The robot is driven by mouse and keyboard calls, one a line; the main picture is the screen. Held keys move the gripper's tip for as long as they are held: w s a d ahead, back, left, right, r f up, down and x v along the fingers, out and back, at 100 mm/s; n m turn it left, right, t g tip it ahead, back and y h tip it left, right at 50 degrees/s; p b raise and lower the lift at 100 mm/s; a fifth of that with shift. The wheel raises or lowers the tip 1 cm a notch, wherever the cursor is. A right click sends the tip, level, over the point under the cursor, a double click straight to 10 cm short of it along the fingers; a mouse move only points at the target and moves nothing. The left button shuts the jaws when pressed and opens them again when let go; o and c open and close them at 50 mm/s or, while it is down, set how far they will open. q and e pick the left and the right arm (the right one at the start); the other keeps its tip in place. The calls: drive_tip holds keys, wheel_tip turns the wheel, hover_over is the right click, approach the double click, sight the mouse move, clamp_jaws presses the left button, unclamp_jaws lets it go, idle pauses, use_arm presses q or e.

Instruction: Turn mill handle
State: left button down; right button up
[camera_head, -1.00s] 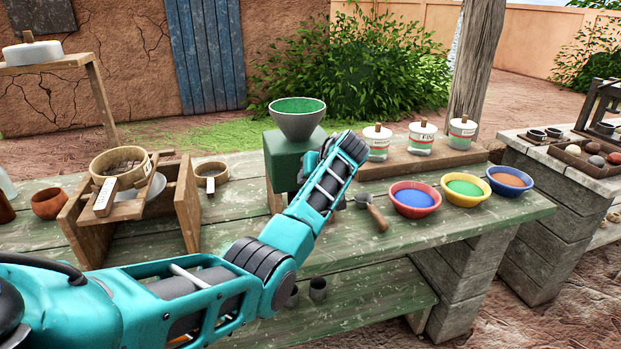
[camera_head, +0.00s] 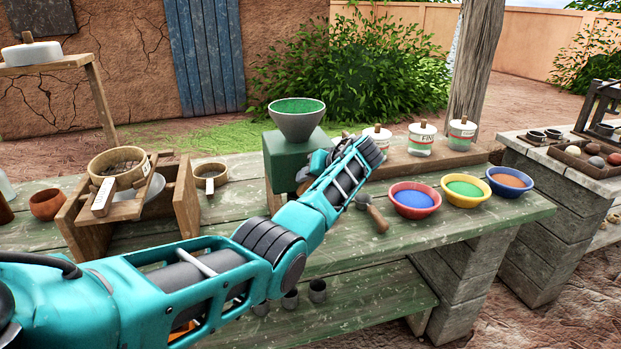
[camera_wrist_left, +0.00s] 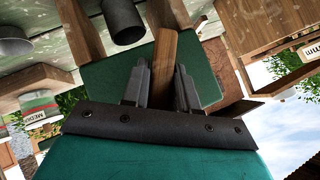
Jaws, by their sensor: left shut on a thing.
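The mill is a dark green box (camera_head: 288,158) with a grey bowl-shaped hopper (camera_head: 297,122) holding green powder on top. It stands on the worktable behind my left arm. In the left wrist view, a brown wooden handle (camera_wrist_left: 164,68) rises between the two dark fingers of my left gripper (camera_wrist_left: 162,88). The gripper is shut on this handle, with the green box close behind it. In the head view my left forearm and wrist cover the gripper and most of the handle. My right gripper is in neither view.
Red (camera_head: 414,200), yellow (camera_head: 465,191) and blue (camera_head: 509,182) bowls of powder stand right of my wrist. Lidded jars (camera_head: 422,138) stand on a wooden tray behind. A sieve on a wooden stand (camera_head: 118,168) is at the left.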

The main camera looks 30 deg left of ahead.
use_arm(q)
drive_tip(key=c, duration=1)
unclamp_jaws()
drive_tip(key=shift+f, duration=0.1)
drive_tip(key=shift+o, duration=0.2)
drive_tip(key=shift+d, duration=0.1)
drive_tip(key=v, duration=1.3)
